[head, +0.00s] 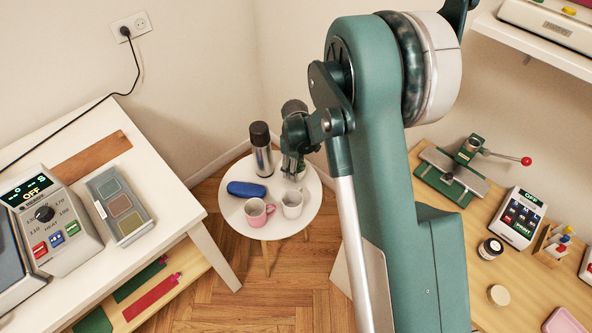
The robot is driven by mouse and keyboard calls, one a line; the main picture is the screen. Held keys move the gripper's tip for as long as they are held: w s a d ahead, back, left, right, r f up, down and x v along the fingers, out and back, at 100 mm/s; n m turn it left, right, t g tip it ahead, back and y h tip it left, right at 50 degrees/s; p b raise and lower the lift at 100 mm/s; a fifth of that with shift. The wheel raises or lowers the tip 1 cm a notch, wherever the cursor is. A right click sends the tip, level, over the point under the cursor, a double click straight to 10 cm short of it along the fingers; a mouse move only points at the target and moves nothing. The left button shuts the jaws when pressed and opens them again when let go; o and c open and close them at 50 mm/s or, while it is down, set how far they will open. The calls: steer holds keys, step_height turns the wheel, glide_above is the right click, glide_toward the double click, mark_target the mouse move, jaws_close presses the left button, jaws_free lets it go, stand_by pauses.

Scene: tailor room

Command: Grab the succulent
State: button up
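My gripper (292,167) points down over the back right part of the small round white table (231,214). It is small in this view and I cannot tell whether its fingers are open or shut. No succulent is clearly visible. A small pale patch shows right at my fingertips, but I cannot make out what it is. The gripper and arm hide part of the table there.
Near my gripper on the round table stand a dark-topped steel flask (262,155), a blue case (246,189), a pink mug (256,213) and a white mug (292,206). A white table (165,190) is left, a wooden workbench (440,240) right. Walls stand close behind.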

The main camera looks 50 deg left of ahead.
steer(key=shift+r, duration=0.1)
step_height(320, 180, up, 10)
steer(key=shift+f+p, duration=0.1)
steer(key=shift+p, duration=0.9)
